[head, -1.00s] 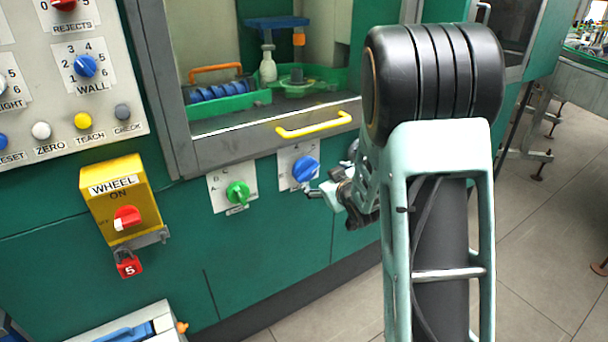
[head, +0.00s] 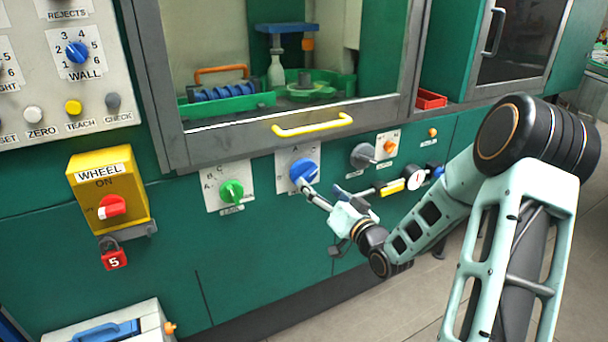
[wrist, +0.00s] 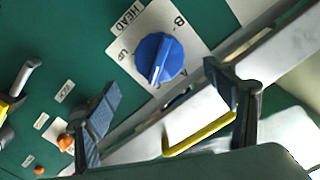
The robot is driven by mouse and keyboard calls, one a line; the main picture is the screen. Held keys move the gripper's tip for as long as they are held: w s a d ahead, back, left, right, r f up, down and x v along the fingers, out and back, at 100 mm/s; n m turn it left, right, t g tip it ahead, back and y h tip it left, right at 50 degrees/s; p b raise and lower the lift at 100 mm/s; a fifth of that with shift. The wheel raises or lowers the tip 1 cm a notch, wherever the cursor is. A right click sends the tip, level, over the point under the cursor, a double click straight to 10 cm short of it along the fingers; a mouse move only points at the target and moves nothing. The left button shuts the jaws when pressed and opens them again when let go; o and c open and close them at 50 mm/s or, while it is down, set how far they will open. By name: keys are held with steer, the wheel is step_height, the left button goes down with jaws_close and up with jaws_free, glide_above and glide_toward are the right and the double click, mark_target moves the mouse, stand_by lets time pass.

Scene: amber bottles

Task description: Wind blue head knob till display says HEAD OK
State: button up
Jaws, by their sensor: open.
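The blue head knob (head: 303,172) is on a white plate on the green machine front, below the window. It also shows in the wrist view (wrist: 159,57), with a white pointer line toward the bottom of the picture. The plate there reads HEAD, UP, A and B; I cannot tell which mark the pointer matches. My gripper (head: 313,190) is just below and right of the knob in the head view. In the wrist view my gripper (wrist: 166,102) has its fingers spread, with the knob beyond them and nothing held. Contact is unclear. No display is in view.
A green knob (head: 231,192) is left of the blue one. A yellow handle (head: 312,125) juts out above. A yellow WHEEL switch box (head: 108,190) with a red padlock (head: 113,256) is left.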

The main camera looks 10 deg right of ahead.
mark_target(308, 177)
steer(key=x, duration=0.9)
steer(key=shift+w+a, duration=0.1)
steer(key=shift+w, duration=0.15)
steer(key=c, duration=1.2)
steer(key=shift+o, duration=0.2)
steer(key=shift+f+b, duration=0.15)
steer(key=shift+b, duration=0.35)
steer(key=shift+n+b, duration=0.3)
steer(key=shift+b, duration=0.05)
